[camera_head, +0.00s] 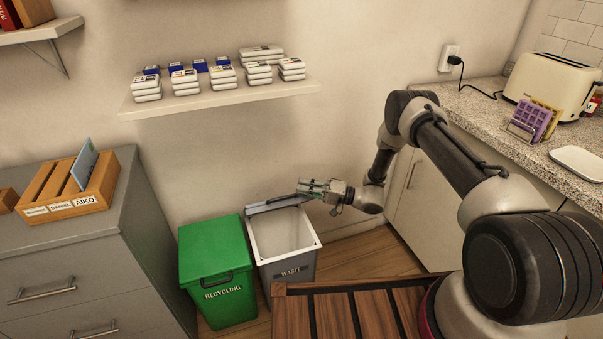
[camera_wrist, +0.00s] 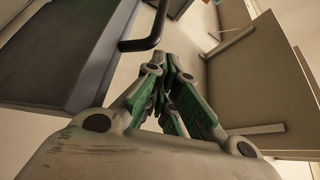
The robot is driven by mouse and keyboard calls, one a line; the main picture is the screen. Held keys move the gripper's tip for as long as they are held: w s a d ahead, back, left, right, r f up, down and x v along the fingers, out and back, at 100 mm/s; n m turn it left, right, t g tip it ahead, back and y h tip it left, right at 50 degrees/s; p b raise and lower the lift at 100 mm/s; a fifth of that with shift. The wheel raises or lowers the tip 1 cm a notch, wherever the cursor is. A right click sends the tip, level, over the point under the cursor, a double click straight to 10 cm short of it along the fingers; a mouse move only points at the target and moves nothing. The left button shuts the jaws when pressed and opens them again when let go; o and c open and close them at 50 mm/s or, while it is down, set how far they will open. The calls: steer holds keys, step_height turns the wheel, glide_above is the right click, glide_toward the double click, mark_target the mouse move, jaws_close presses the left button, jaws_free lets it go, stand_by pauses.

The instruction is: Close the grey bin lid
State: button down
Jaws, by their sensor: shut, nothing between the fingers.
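The grey bin (camera_head: 289,271), labelled WASTE, stands on the floor against the wall with its top open and its pale inside showing. Its grey lid (camera_head: 270,205) is raised at the back rim, seen almost edge-on in the head view. In the wrist view a dark grey panel with a black bar handle, apparently the lid (camera_wrist: 75,45), fills the upper left. My gripper (camera_head: 303,187) is shut and empty, just above the lid at the bin's back right. Its fingers (camera_wrist: 168,65) point toward the handle side; I cannot tell whether they touch the lid.
A green recycling bin (camera_head: 217,270) with its lid down stands directly left of the grey bin. A grey drawer cabinet (camera_head: 90,255) is further left. A wall shelf (camera_head: 220,103) with small boxes hangs above. A counter (camera_head: 480,120) with a toaster is at right.

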steer(key=s+d+f, duration=0.1)
steer(key=s+f, duration=0.4)
steer(key=f, duration=0.4)
steer(key=s+d+f+n, duration=0.1)
steer(key=s+d+f, duration=0.1)
steer(key=s+f, duration=0.4)
steer(key=shift+s+d+f+n+y, duration=0.15)
steer(key=shift+f+n+y, duration=0.2)
steer(key=shift+f, duration=1.4)
steer(key=v, duration=1.2)
steer(key=w+a+r+n+g+h, duration=0.2)
steer(key=a+r+n+g+h, duration=0.2)
steer(key=a+n+g+h, duration=0.55)
steer(key=s+a+r+n+t+h, duration=0.1)
steer(key=a+r+n+t+h, duration=0.15)
steer(key=a+r+n, duration=0.35)
steer(key=s+a+r+n+t+h, duration=0.15)
steer(key=r+n+h, duration=0.25)
steer(key=r, duration=0.4)
steer(key=w+d+x, duration=0.1)
steer(key=x, duration=1.2)
steer(key=shift+w+f, duration=0.55)
steer(key=shift+f, duration=0.05)
